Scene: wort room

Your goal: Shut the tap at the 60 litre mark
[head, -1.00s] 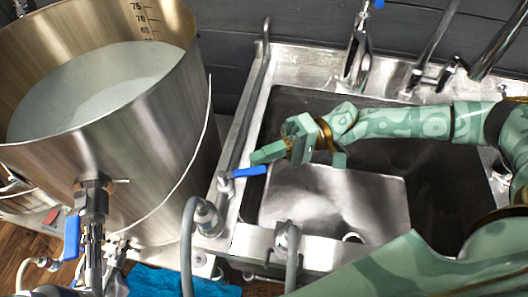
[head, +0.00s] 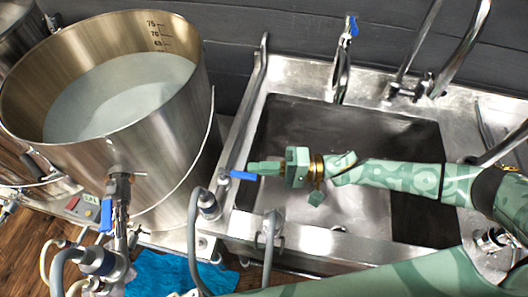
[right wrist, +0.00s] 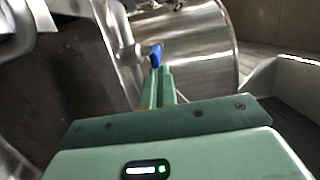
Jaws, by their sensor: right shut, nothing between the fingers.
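A big steel kettle (head: 175,125) at the left holds pale water (head: 120,95). Its inner scale (head: 156,34) shows 75, 70 and a mark below; the water edge lies just under the lowest mark I can make out. A tap with a blue lever (head: 243,175) sits at the sink's left edge, the lever pointing right in the head view. My right gripper (head: 254,167) is shut and empty, its fingertips at the lever; contact is unclear. In the right wrist view the blue lever (right wrist: 156,55) stands just beyond the fingertips (right wrist: 160,72). My left gripper is out of view.
A steel sink (head: 335,240) lies under my right arm, with taller faucets (head: 342,70) behind it. A second blue-handled valve (head: 107,215) is on the kettle's front. Grey hoses (head: 193,235) rise at the front edge. A blue cloth (head: 165,275) lies below.

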